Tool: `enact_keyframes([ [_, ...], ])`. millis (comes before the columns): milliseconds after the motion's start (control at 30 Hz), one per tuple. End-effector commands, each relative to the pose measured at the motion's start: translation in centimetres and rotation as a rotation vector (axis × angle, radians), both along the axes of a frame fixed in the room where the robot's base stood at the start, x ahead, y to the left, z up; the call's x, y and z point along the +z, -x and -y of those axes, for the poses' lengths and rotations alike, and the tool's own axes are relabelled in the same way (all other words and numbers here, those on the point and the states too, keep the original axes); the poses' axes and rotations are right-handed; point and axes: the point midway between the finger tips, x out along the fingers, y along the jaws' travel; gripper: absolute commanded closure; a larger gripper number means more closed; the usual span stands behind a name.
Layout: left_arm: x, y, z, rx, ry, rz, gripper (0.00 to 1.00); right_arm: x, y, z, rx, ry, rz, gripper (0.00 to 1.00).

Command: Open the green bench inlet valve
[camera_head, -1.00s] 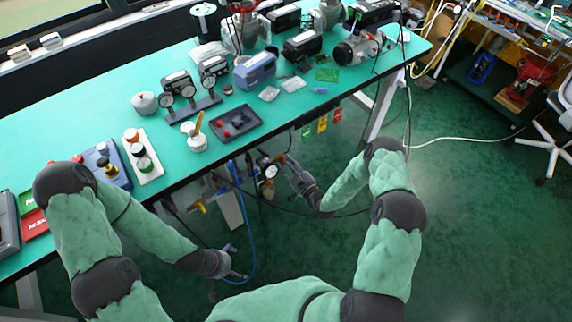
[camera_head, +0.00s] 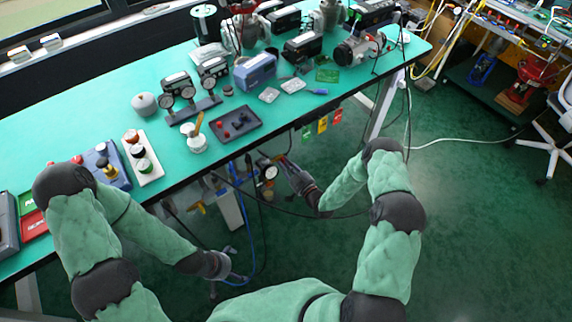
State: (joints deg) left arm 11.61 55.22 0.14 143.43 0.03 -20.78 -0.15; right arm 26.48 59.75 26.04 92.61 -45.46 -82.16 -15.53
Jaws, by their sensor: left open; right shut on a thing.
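My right gripper (camera_head: 281,162) is under the front edge of the bench, beside a small assembly with a round white-faced gauge (camera_head: 270,172). It is shut on a small part there, apparently the valve handle. That part is mostly hidden by the fingers, and its colour and angle are too small to tell. My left gripper (camera_head: 236,265) is open and empty, low in front of the bench and close to a blue hose (camera_head: 252,250).
The green-topped bench (camera_head: 80,130) carries gauges, a dark tray (camera_head: 235,124) and several devices. Green (camera_head: 307,131), yellow (camera_head: 322,124) and red (camera_head: 337,116) tags hang from its front edge. Dark cables loop near my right arm. The floor at right is mostly clear.

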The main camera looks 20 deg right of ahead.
Motion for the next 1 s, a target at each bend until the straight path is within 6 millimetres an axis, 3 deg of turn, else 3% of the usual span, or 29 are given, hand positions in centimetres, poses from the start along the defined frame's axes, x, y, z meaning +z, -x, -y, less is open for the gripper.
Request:
enact_keyframes([
  [267, -0.8, 0.0, 0.0, 0.000, 0.000, 0.000, 0.00, -0.2, 0.0, 0.0, 0.001, -0.158, -0.057, 1.00],
  [1000, -2.9, 0.0, 0.0, 0.000, 0.000, 0.000, 0.00, -0.4, 0.0, -0.1, -0.001, -0.815, -0.296, 1.00],
])
